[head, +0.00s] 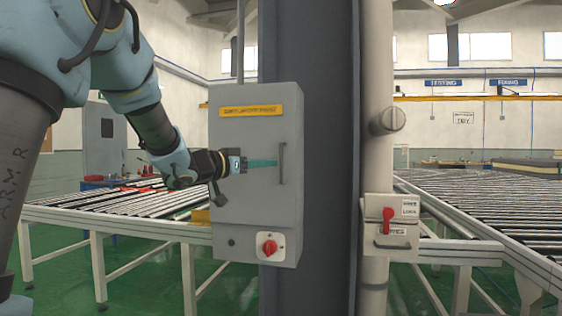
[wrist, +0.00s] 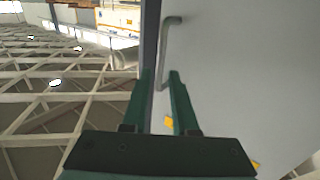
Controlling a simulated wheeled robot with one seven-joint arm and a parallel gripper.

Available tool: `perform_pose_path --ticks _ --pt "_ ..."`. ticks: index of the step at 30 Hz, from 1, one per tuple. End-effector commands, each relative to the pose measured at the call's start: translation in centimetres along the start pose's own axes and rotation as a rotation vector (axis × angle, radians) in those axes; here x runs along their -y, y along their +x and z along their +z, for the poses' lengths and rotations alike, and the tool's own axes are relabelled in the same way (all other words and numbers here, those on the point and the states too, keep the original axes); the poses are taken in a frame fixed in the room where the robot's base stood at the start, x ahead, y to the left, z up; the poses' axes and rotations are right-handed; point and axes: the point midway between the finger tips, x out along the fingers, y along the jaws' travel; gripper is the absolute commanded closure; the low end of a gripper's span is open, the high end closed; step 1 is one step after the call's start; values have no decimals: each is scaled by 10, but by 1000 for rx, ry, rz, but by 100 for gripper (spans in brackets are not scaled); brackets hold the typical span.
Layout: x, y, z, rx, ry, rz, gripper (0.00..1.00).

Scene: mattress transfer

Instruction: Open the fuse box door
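The fuse box (head: 240,190) is a grey cabinet with a yellow label, mounted on the dark column. Its door looks closed in the head view. The door handle (head: 282,163) is a vertical grey bar near the door's right edge. My gripper (head: 274,163) reaches across the door from the left, its green fingertips close to the handle. In the wrist view, my gripper (wrist: 160,76) has its two fingers apart, and the handle (wrist: 166,52) runs down to between their tips in the picture. I cannot tell whether the fingers touch the handle.
A red rotary switch (head: 269,247) sits at the box's lower right. The dark column (head: 308,140) stands right behind the box. A smaller box with a red lever (head: 388,222) is on a pale pipe further right. Roller conveyors (head: 480,210) stand on both sides.

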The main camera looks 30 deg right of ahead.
Motion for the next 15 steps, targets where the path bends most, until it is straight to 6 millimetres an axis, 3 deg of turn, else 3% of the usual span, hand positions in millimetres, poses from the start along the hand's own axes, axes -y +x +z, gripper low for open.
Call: perform_pose_path --ticks 7,15 --pt "0 44 0 2 0 0 73" --pt "1 63 0 0 0 -2 73"
